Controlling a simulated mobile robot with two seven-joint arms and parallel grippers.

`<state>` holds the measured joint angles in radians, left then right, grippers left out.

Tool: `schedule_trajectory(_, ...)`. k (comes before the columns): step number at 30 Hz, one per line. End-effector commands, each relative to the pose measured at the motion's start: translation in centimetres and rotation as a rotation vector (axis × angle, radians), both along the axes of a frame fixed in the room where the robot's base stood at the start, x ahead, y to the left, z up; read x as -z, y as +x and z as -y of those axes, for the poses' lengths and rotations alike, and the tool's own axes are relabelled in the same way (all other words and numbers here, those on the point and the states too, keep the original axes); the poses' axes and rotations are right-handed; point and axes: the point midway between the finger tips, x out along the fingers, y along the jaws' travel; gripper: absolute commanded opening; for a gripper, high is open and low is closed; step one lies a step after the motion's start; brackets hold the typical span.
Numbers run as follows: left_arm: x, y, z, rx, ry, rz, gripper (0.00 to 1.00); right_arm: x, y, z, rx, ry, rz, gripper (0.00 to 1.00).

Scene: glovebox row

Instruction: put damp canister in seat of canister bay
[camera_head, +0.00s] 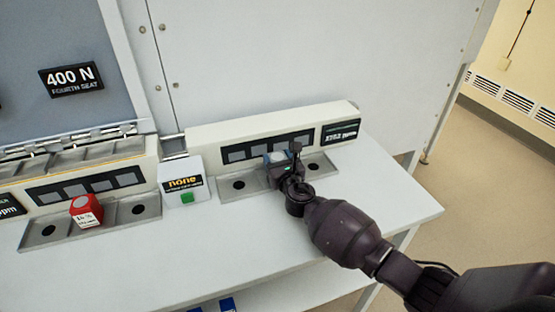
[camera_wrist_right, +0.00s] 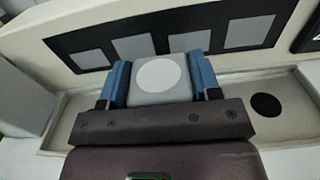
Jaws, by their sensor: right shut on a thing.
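A light grey canister with a white disc on top (camera_wrist_right: 160,76) is between the blue finger pads of my right gripper (camera_head: 281,160), which is shut on it. It also shows in the head view (camera_head: 277,156), mostly hidden by the gripper. It is at the middle of the metal seat tray (camera_head: 258,186) of the right-hand bay (camera_head: 214,142). One round dark hole shows on each side of it. I cannot tell whether its base is down in a seat. No label on it shows. My left gripper is out of view.
A red canister with a white label (camera_head: 86,210) stands in the left bay's tray (camera_head: 53,231). A white box reading "none" with a green button (camera_head: 187,197) stands between the bays. The table front (camera_head: 210,250) is clear. The cabinet wall (camera_head: 250,60) rises behind.

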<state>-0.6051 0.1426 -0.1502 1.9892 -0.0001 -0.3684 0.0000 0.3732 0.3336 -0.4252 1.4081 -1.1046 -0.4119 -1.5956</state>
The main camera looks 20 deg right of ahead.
Motion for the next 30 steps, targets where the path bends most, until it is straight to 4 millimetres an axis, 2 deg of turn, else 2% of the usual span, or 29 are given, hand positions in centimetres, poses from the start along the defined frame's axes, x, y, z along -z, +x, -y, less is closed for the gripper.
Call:
schedule_trajectory(2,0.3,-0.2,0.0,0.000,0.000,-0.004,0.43,0.3,0.0,0.0,0.000,0.000,0.000,0.31)
schedule_trajectory(3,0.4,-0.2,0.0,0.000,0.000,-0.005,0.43,0.4,0.0,0.0,0.000,0.000,-0.001,0.59)
schedule_trajectory(8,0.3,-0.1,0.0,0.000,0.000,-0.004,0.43,0.3,0.0,0.0,0.000,0.000,0.000,0.83)
schedule_trajectory(19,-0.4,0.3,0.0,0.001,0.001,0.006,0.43,-0.2,0.0,0.0,0.000,0.000,0.001,0.83)
schedule_trajectory(23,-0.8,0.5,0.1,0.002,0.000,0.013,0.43,-0.1,-1.5,0.1,-0.001,-0.001,0.000,0.83)
schedule_trajectory(30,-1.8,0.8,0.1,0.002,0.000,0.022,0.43,-0.1,-6.0,0.2,-0.001,0.000,-0.001,0.83)
